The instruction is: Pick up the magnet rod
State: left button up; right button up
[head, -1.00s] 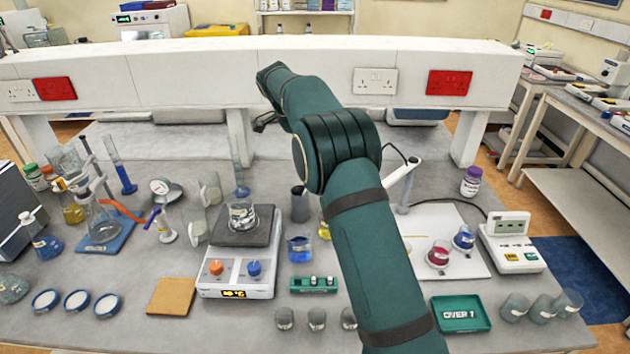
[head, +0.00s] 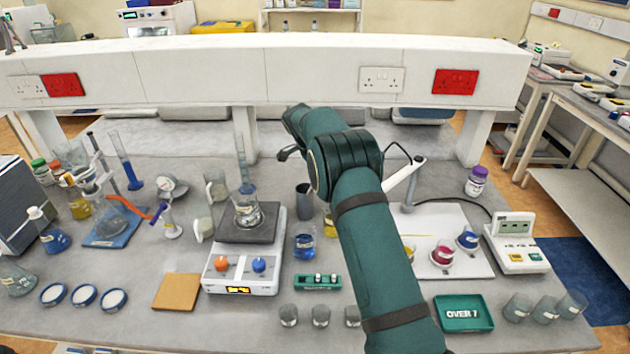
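I cannot single out the magnet rod with certainty. A dark grey cup (head: 304,203) stands behind the blue beaker, and no rod is clear in it. A white stirrer plate (head: 240,272) with an orange and a blue knob carries a glass beaker (head: 247,214). My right arm comes in from the bottom, right of centre, and reaches over the bench. Its dark gripper (head: 288,153) shows only in part beyond the wrist, above the back of the bench, and appears apart from the glassware. Its fingertips are mostly hidden. My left gripper is out of view.
A blue beaker (head: 304,241) and a green rack (head: 318,282) stand left of my arm. A green tray (head: 463,313) and a white mat (head: 443,225) with coloured beakers lie right of it. A white beam (head: 200,81) crosses the back. Glassware crowds the left.

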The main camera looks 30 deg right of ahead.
jog(key=shift+w+d+f, duration=0.1)
jog(key=shift+d+f, duration=0.15)
jog(key=shift+f, duration=0.25)
jog(key=shift+c, duration=0.4)
grip_shut()
jog(key=shift+r, duration=0.15)
